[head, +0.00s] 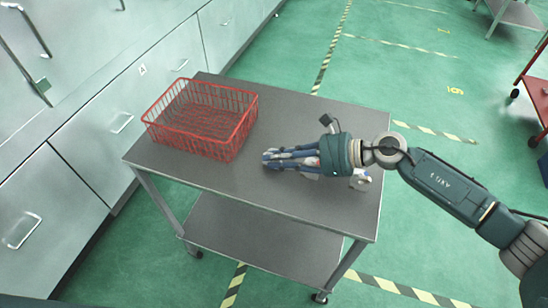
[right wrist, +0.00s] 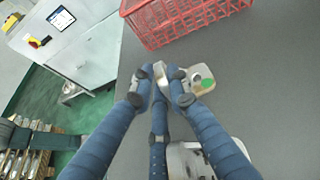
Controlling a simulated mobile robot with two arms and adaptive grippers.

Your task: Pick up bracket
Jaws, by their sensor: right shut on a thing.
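The bracket (right wrist: 203,83) is a small silver-grey casting with a green mark, seen in the right wrist view just beyond my fingers. My right gripper (right wrist: 164,74) is closed around its upright part, and the flat part sticks out to the right. In the head view my right gripper (head: 268,158) reaches left, low over the grey table, and its fingers hide the bracket there. I cannot tell whether the bracket touches the tabletop. My left gripper is out of view.
A red wire basket (head: 204,143) stands on the left of the grey table (head: 285,205). Another silver casting (right wrist: 185,162) lies under my right gripper, and a light metal part (head: 361,180) lies near the table's right edge. The front of the tabletop is clear.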

